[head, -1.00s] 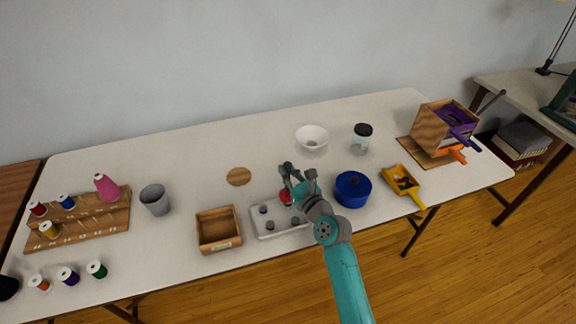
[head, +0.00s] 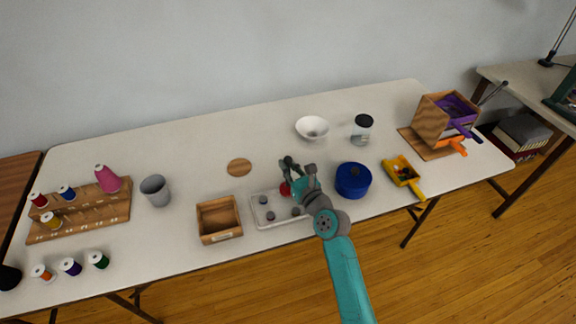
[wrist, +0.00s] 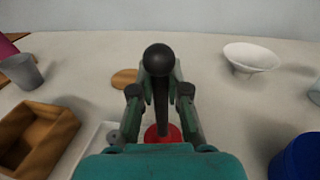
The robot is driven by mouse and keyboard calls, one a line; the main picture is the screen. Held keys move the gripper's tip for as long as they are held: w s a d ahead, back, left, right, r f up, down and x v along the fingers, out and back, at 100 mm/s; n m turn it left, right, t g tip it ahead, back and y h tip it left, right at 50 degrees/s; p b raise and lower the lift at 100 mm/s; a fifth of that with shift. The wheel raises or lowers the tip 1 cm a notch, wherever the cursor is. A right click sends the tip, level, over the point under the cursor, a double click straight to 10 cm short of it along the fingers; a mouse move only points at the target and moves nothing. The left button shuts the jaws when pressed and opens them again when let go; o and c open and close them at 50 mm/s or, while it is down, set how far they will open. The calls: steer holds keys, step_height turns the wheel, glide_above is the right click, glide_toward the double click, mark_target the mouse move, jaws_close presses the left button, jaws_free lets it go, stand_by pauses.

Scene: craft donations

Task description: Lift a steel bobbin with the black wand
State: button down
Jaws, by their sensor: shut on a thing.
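My gripper (wrist: 160,95) is shut on the black wand (wrist: 158,58). The wand stands upright between the fingers, its round black knob above them and its dark stem running down. A red disc (wrist: 163,134) lies at the stem's lower end; I cannot tell whether it is part of the wand. In the head view my gripper (head: 298,168) is over the far right part of a pale tray (head: 262,224). Small grey steel bobbins lie in the tray: one at the far left (head: 263,199), one nearer (head: 270,215) and one toward the right (head: 295,211). My arm hides the tray's right end.
A wooden box (head: 219,236) is left of the tray and a blue round tin (head: 353,181) right of it. A white bowl (head: 312,128) and dark-lidded jar (head: 362,129) stand behind.

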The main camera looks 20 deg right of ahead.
mark_target(288, 157)
steer(key=shift+r, duration=0.15)
steer(key=shift+r, duration=3.4)
